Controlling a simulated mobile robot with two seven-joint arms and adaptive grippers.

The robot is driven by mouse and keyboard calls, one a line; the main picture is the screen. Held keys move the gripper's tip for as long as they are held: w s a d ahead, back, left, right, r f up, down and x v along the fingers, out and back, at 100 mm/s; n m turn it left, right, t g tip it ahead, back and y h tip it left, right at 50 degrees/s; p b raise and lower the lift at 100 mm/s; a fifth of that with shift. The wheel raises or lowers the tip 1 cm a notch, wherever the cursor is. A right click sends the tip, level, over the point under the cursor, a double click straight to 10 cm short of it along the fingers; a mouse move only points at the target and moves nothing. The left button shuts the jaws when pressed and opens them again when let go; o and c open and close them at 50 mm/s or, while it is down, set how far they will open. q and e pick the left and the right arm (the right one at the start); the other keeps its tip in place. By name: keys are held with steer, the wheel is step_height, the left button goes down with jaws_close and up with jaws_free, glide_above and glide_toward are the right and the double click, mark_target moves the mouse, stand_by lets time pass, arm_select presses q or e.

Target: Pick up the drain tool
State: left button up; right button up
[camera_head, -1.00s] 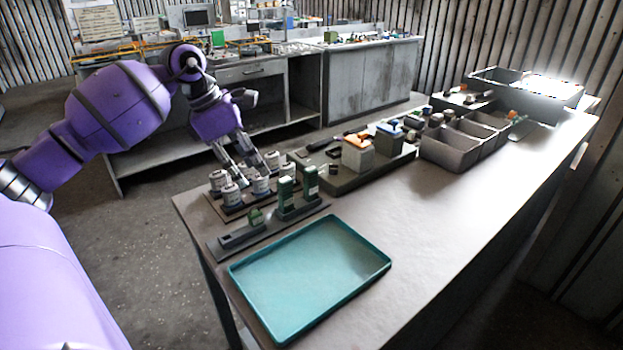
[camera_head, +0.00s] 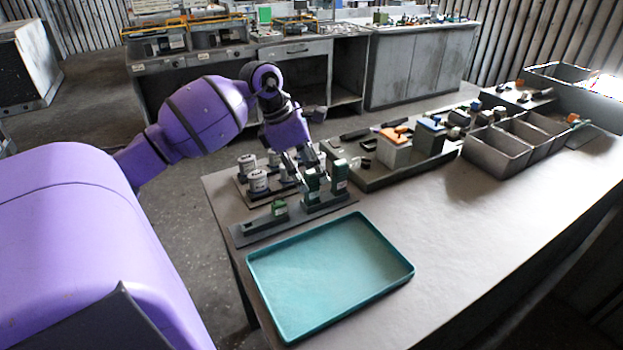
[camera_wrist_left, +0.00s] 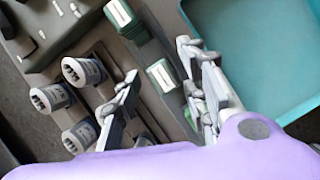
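I cannot tell for sure which piece is the drain tool. Two upright green pieces with white labels, the nearer one (camera_head: 311,187) and the right one (camera_head: 339,176), stand in a dark holder (camera_head: 325,205) behind the teal tray. My left gripper (camera_head: 306,163) is just above and behind them, pointing down. In the left wrist view my gripper (camera_wrist_left: 157,65) is open, with one labelled green piece (camera_wrist_left: 162,75) showing between its fingers, apparently not gripped. Another labelled green piece (camera_wrist_left: 120,14) lies beyond the fingers. My right gripper is out of view.
White cylinders (camera_head: 258,181) stand in a rack left of the gripper. A small green block (camera_head: 279,208) sits on a dark strip. The teal tray (camera_head: 409,276) is empty. Grey bins (camera_head: 492,155) stand at the right; the table's right front is clear.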

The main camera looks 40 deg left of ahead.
arm_select(q)
steer(key=c, duration=0.9)
steer(key=shift+c, duration=0.2)
steer(key=shift+r, duration=0.1)
